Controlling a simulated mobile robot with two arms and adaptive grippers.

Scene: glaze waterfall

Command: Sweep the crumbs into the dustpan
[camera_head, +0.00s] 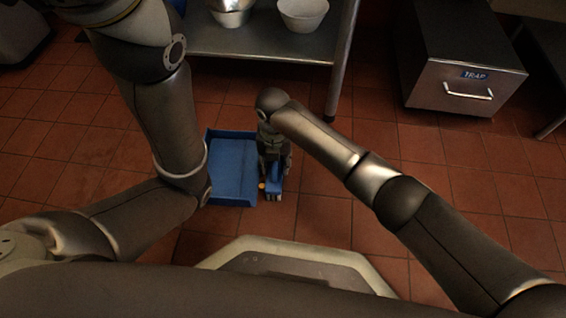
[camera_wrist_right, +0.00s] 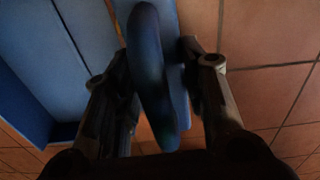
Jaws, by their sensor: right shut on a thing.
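The blue dustpan (camera_head: 232,160) lies on the tiled floor in the middle of the head view, and its wall and floor fill the left of the right wrist view (camera_wrist_right: 50,60). My right gripper (camera_head: 272,168) points down just right of the dustpan. It is shut on a blue brush (camera_head: 275,186), whose rounded handle (camera_wrist_right: 150,70) shows between the fingers in the right wrist view. The brush is close to the dustpan's right side. A small yellowish spot (camera_head: 262,185) shows there; I cannot tell if it is a crumb. My left gripper is out of view.
A metal shelf table (camera_head: 260,45) with bowls (camera_head: 303,12) stands behind the dustpan. A steel box labelled TRAP (camera_head: 462,75) stands at the back right. The floor (camera_head: 330,215) to the right of the brush is clear.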

